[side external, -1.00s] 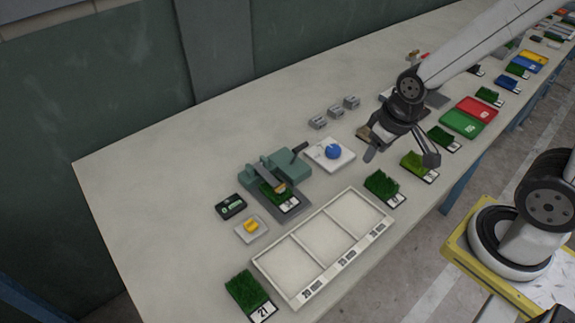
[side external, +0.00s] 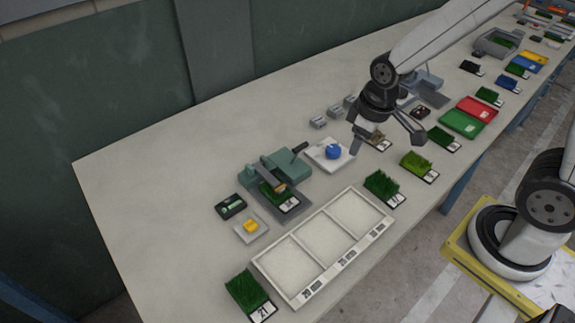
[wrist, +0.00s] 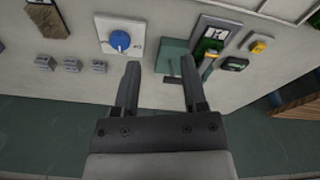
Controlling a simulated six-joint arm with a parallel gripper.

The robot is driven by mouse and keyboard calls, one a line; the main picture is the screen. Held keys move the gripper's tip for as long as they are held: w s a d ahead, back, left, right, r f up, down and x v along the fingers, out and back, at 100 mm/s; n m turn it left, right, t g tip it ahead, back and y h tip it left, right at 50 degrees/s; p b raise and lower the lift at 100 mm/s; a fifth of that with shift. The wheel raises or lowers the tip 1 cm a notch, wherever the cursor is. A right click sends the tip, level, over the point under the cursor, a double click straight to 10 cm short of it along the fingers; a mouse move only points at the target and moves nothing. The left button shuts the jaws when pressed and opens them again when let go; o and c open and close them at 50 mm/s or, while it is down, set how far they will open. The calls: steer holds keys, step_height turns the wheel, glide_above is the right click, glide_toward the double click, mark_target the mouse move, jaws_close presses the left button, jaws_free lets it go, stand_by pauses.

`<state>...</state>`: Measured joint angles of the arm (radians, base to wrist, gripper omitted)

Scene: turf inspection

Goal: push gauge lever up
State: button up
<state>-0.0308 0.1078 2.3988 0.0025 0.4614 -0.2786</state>
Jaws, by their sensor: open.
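The green gauge (side external: 285,165) stands on the table with a turf sample (side external: 277,193) under its arm. Its lever (side external: 299,148), with a dark handle, sticks out toward the back right. The gauge also shows in the wrist view (wrist: 172,56), partly covered by my right-hand finger; I cannot make out the lever handle clearly there. My gripper (side external: 387,146) is open and empty, above the table to the right of the gauge and apart from it. In the wrist view its fingertips (wrist: 160,63) point toward the gauge's near side.
A white plate with a blue knob (side external: 333,152) stands between gauge and gripper. Small grey blocks (side external: 334,112) lie behind it. A three-compartment tray (side external: 327,238) lies in front. A yellow piece (side external: 251,226) and black meter (side external: 231,206) sit left. The table's back left is clear.

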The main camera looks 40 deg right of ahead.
mark_target(295, 151)
steer(key=w+a+n+g, duration=0.1)
steer(key=w+a+n, duration=0.1)
steer(key=w+n, duration=0.2)
steer(key=w+a+n, duration=0.1)
steer(key=w+n, duration=0.3)
steer(key=w+a+n+g, duration=0.1)
steer(key=w+a+n, duration=0.1)
steer(key=w+n, duration=0.2)
steer(key=shift+a+f+n+g, duration=0.15)
steer(key=shift+a+n+g, duration=0.2)
steer(key=shift+n, duration=0.15)
steer(key=shift+w+a+n, duration=0.35)
steer(key=shift+w+n, duration=0.15)
steer(key=shift+n, duration=0.2)
steer(key=shift+f, duration=0.15)
steer(key=shift+s+f, duration=0.15)
steer(key=shift+f, duration=1.75)
steer(key=shift+s+f, duration=0.15)
steer(key=shift+f, duration=1.75)
jaws_close()
